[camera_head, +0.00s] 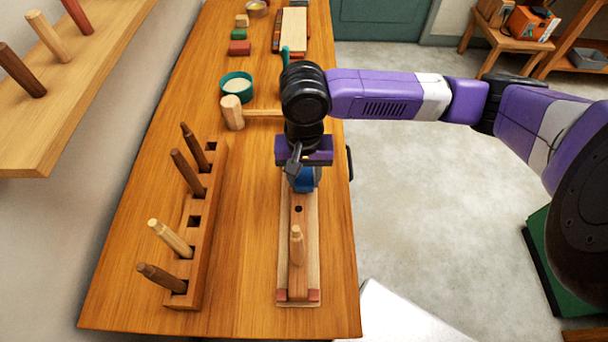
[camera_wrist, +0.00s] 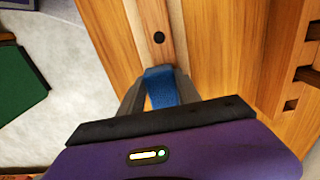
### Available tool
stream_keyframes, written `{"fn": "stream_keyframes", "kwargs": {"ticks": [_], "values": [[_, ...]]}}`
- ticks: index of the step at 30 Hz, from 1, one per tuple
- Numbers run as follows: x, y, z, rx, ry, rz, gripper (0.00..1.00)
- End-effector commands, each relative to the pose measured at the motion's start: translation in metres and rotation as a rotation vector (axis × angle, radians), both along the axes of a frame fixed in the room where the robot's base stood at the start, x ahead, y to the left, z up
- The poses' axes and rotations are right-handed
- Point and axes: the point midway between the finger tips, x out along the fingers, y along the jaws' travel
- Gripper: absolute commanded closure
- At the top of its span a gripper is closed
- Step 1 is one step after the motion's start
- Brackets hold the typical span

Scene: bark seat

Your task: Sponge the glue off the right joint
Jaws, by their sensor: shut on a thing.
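A wooden seat rail (camera_head: 298,275) lies on a pale board on the bench, with reddish blocks at its near end. A light peg (camera_head: 297,245) stands upright in its near part. Farther along is a dark empty hole (camera_head: 298,209), also seen in the wrist view (camera_wrist: 159,38). My gripper (camera_head: 303,188) is shut on a blue sponge (camera_wrist: 161,90), above the far part of the rail beyond the hole. The sponge also shows below my gripper in the head view. I cannot tell whether it touches the rail. The rail's far end is hidden by my arm, and no glue can be made out.
A rack (camera_head: 211,229) with several pegs stands to the left. A mallet (camera_head: 233,113), a teal bowl (camera_head: 237,86) and small coloured blocks (camera_head: 239,48) lie farther back. A shelf (camera_head: 85,85) overhangs the upper left. The bench (camera_head: 247,280) is clear between rack and rail.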

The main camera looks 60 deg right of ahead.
Motion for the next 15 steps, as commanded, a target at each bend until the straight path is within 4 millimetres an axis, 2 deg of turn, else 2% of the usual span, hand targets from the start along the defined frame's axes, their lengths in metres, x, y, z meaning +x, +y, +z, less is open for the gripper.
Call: {"fn": "stream_keyframes", "kwargs": {"ticks": [7, 15], "values": [[0.002, 0.002, 0.0, 0.0, 0.0, 0.0, 0.98], [0.015, 0.011, 0.001, 0.002, 0.001, 0.002, 0.98]]}}
